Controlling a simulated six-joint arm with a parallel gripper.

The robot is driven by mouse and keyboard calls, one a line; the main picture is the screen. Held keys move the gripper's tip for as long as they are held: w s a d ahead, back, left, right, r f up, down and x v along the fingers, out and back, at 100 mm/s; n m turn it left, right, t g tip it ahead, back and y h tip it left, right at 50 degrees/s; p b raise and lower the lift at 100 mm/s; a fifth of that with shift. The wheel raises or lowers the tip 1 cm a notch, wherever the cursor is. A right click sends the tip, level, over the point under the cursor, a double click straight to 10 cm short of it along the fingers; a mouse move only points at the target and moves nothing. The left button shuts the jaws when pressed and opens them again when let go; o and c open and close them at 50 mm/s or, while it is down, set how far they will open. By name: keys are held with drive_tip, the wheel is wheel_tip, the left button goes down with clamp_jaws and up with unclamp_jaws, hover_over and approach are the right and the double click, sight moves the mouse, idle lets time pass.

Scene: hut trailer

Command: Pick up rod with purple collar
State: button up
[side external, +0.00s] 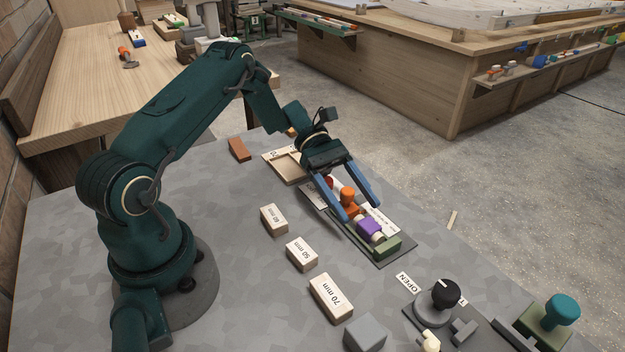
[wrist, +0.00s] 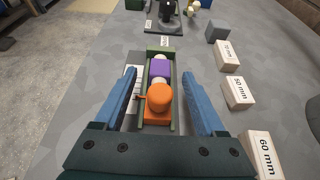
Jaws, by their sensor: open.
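The rod with the purple collar (side external: 369,229) lies in a green holder (side external: 390,247) on a dark plate, with pale rod surface showing beside the collar. In the wrist view the purple collar (wrist: 160,68) sits inside the long green holder (wrist: 174,105), beyond a round orange knob (wrist: 159,97) that hides part of the rod. The orange knob also shows in the side view (side external: 347,196). My gripper (side external: 360,211) is open, its blue fingers spread on either side of the holder. It appears above the orange-knob end and holds nothing; its exact height is unclear.
Blocks labelled in mm, including the 70 mm block (side external: 331,297), stand in a row beside the holder. A grey cube (side external: 365,333) and a black knob (side external: 445,294) by an OPEN label are nearer the camera. A wooden tray (side external: 288,166) lies behind.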

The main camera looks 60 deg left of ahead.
sight(367, 222)
drive_tip(key=shift+x, duration=1.75)
clamp_jaws()
